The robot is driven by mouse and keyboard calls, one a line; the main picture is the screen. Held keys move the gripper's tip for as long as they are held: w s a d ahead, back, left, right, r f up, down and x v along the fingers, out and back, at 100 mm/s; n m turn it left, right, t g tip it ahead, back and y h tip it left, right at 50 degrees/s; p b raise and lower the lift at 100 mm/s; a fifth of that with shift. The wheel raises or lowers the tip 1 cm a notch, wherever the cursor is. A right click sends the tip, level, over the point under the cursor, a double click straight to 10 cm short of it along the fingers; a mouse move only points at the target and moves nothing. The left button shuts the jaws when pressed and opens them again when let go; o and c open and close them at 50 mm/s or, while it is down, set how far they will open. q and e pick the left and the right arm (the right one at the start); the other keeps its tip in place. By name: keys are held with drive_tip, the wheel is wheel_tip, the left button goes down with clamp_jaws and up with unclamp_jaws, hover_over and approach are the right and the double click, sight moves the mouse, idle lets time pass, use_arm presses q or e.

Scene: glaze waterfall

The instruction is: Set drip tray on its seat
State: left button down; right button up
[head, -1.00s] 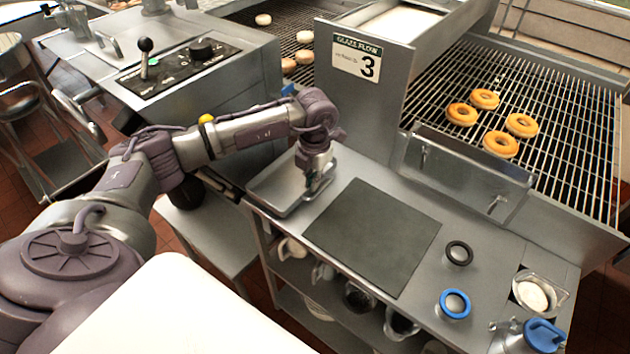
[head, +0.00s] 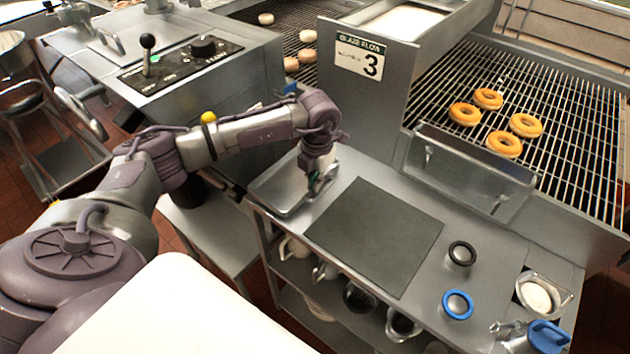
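A shallow, shiny metal tray (head: 272,190), which looks like the drip tray, lies flat at the left end of the steel bench. My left gripper (head: 319,190) points down at the tray's right edge. Its small fingers overlap the rim, and I cannot tell whether they are closed on it. A tray-like metal holder (head: 470,175) with two small hooks or handles is on the near side of the glazing conveyor. I cannot tell whether it is the seat. My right gripper is not in view.
A dark mat (head: 375,235) covers the bench middle. A black ring (head: 461,253), a blue ring (head: 457,304), a metal container (head: 540,293) and a blue-lidded jug (head: 547,336) stand to the right. Doughnuts (head: 503,144) lie on the wire conveyor. Jugs fill the shelf below.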

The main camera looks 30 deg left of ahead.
use_arm(q)
drive_tip(key=c, duration=1.8)
unclamp_jaws()
drive_tip(key=shift+f, duration=0.15)
drive_tip(key=shift+c, duration=0.2)
drive_tip(key=o, duration=0.6)
wheel_tip(320, 180, up, 12)
drive_tip(key=shift+d, duration=0.2)
